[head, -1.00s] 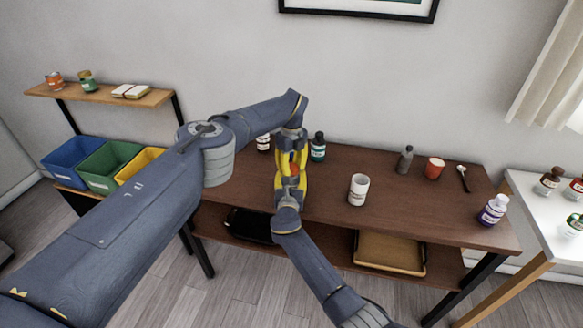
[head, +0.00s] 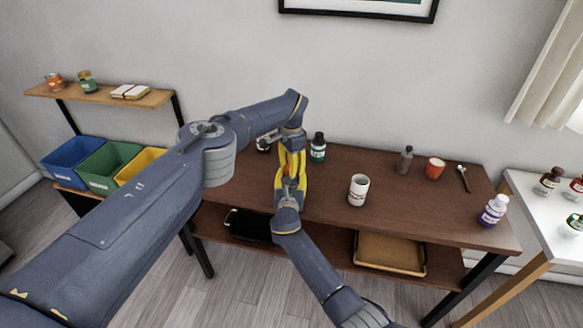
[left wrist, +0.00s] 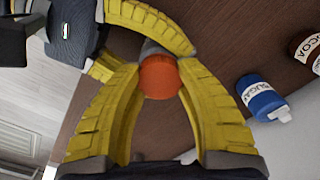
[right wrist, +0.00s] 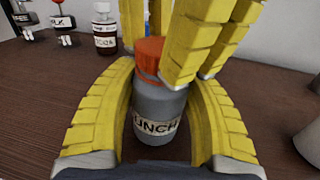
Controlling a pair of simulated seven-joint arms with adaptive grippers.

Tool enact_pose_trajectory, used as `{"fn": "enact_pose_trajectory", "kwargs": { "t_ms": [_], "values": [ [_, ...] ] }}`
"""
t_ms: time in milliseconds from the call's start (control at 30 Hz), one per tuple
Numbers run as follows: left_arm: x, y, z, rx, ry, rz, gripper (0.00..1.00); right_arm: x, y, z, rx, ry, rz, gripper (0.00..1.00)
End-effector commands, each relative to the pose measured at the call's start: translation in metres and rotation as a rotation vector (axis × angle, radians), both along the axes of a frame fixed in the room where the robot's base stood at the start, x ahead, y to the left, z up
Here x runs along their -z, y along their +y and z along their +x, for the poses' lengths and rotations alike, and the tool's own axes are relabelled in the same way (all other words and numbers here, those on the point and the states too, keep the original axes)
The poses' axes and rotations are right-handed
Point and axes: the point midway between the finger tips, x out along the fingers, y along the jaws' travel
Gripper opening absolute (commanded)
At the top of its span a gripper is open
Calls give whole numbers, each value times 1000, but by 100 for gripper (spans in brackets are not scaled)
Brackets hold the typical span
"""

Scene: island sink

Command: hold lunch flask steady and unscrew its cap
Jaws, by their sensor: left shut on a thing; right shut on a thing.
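The lunch flask (right wrist: 160,120) stands upright in the right wrist view, a grey bottle with a label reading "UNCH". Its orange cap (right wrist: 149,56) sits at its top and also shows in the left wrist view (left wrist: 160,77). My right gripper (right wrist: 160,100) is shut on the flask's grey body, one yellow finger on each side. My left gripper (left wrist: 160,85) is shut on the cap from above. In the head view, my left gripper (head: 291,158) and my right gripper (head: 290,186) meet at the table's left part and hide most of the flask.
A white mug (head: 358,190) stands right of the grippers on the brown table (head: 400,215). A dark green bottle (head: 318,147) stands close behind them. A grey bottle (head: 405,160), red cup (head: 435,168) and purple bottle (head: 493,209) are farther right. A blue sugar container (left wrist: 262,97) lies nearby in the left wrist view.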

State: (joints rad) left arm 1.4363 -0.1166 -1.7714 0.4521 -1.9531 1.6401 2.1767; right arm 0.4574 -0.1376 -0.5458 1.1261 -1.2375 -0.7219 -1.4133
Motion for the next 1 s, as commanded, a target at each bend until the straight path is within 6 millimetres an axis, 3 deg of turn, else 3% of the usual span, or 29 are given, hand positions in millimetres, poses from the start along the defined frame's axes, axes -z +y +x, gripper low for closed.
{"fn": "enact_pose_trajectory", "kwargs": {
  "t_ms": [1000],
  "values": [
    [-9, -1, 0, 7, -1, 0, 0, 4, 0, -1, -1, 6, 0, 0]
  ]
}}
